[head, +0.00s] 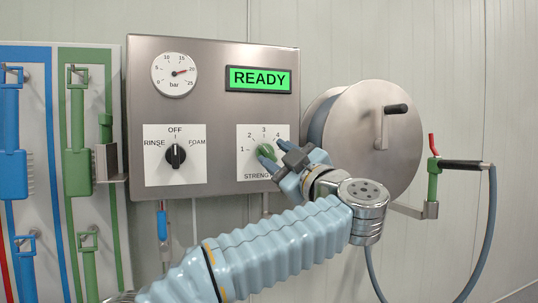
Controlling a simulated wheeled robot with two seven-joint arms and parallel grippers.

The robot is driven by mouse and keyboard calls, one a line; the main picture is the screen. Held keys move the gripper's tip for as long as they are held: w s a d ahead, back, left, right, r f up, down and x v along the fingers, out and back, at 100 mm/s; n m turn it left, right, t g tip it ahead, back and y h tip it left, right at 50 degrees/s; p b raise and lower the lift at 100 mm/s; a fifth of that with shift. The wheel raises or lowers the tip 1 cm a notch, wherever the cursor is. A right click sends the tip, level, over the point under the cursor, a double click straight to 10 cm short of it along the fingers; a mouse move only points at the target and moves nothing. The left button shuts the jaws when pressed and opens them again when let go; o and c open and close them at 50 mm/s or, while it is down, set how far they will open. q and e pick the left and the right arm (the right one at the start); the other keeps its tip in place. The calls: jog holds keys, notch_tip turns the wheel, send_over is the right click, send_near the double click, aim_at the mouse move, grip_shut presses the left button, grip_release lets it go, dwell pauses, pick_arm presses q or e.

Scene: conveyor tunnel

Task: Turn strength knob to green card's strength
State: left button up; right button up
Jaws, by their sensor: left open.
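The fingers hide part of the knob and the right part of the scale. I cannot tell which mark the knob points to, or whether the fingers touch it. I cannot make out a green card with a strength on it. My right gripper is not in view.
The panel also holds a black RINSE/OFF/FOAM knob (175,156) pointing at OFF, a pressure gauge (174,74) and a green READY display (258,79). A hose reel (375,140) stands close right of my gripper. Blue and green tool boards (65,220) hang at left.

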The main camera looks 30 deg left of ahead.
pick_arm(q)
jog(key=b+v, duration=0.1)
jog(key=v, duration=0.9)
